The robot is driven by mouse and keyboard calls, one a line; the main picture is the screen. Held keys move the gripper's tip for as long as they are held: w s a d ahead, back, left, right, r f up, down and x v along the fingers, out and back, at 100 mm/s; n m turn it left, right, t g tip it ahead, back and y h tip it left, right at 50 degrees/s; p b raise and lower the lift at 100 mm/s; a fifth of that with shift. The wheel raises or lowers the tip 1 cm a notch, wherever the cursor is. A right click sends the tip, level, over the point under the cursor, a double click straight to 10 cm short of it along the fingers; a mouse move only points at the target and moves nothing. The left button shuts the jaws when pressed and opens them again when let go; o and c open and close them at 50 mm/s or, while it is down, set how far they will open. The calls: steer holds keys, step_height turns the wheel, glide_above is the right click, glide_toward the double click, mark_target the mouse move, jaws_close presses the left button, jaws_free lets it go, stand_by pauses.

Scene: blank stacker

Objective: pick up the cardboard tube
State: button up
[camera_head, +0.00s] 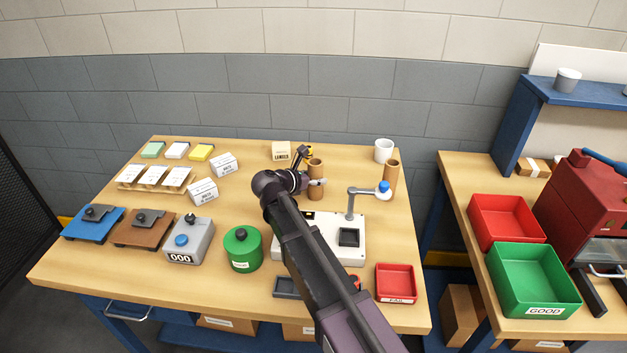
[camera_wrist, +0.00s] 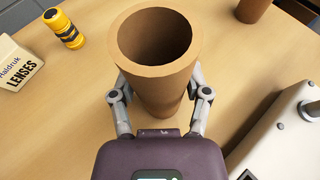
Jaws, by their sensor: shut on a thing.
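A brown cardboard tube (camera_head: 316,181) stands upright on the wooden table, towards the back. In the wrist view the tube (camera_wrist: 160,82) is large and its open top faces me. My gripper (camera_head: 313,183) reaches it from the left in the head view. In the wrist view the fingers of my gripper (camera_wrist: 160,92) close on the tube from both sides. The fingertips are hidden behind it. A second cardboard tube (camera_head: 391,178) stands apart to the right, and part of it shows in the wrist view (camera_wrist: 254,9).
A white device (camera_head: 322,252) with an arm and blue knob stands close to the right. A lenses box (camera_head: 281,151) and a yellow cylinder (camera_wrist: 64,29) are left of the held tube. A white cup (camera_head: 383,150) stands behind the second tube.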

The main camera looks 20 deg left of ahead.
mark_target(315, 162)
steer(key=shift+r, duration=0.1)
step_height(315, 162, up, 10)
steer(key=p, duration=1)
stand_by(0.7)
